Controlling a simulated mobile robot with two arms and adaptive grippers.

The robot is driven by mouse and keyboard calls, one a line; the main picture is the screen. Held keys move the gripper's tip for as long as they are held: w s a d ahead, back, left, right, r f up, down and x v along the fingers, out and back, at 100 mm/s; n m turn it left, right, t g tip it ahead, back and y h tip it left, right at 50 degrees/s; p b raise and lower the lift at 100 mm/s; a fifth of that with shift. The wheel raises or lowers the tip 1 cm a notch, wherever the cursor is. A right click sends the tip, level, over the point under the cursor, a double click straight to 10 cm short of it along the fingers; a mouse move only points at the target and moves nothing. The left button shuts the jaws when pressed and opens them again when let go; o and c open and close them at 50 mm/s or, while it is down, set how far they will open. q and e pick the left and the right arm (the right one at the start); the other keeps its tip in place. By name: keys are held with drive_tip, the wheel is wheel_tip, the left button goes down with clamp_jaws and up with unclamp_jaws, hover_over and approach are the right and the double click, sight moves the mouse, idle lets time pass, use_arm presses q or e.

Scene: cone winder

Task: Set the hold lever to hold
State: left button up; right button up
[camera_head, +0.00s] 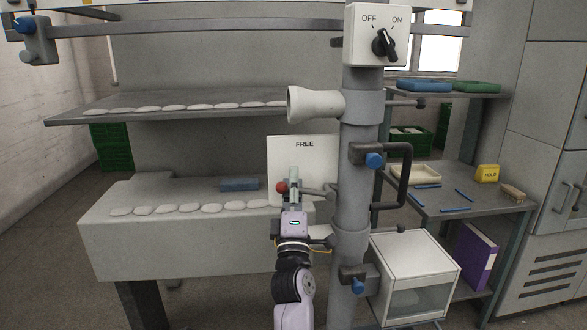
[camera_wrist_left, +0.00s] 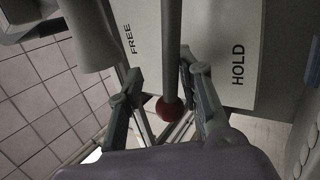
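The hold lever is a grey rod with a red ball knob (camera_head: 282,187), standing out in front of a white plate (camera_head: 304,158) marked FREE at its top. In the left wrist view, the red knob (camera_wrist_left: 169,108) and the grey lever rod (camera_wrist_left: 171,50) appear between the FREE and HOLD labels. My left gripper (camera_head: 293,178) is at the lever. In the wrist view its fingers (camera_wrist_left: 168,80) stand apart on either side of the rod, with visible gaps. The gripper hides the plate's lower part in the head view. My right gripper is not in view.
A grey post (camera_head: 352,205) with a white horn-like tube (camera_head: 315,104) stands just right of the lever. An OFF/ON switch box (camera_head: 377,35) is above. A machine shelf (camera_head: 190,235) with white pads lies left. A side bench (camera_head: 450,195) carries a yellow HOLD block (camera_head: 487,173).

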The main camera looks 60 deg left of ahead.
use_arm(q)
wheel_tip(320, 180, up, 7)
drive_tip(key=shift+f, duration=0.2)
drive_tip(key=shift+s+d, duration=0.1)
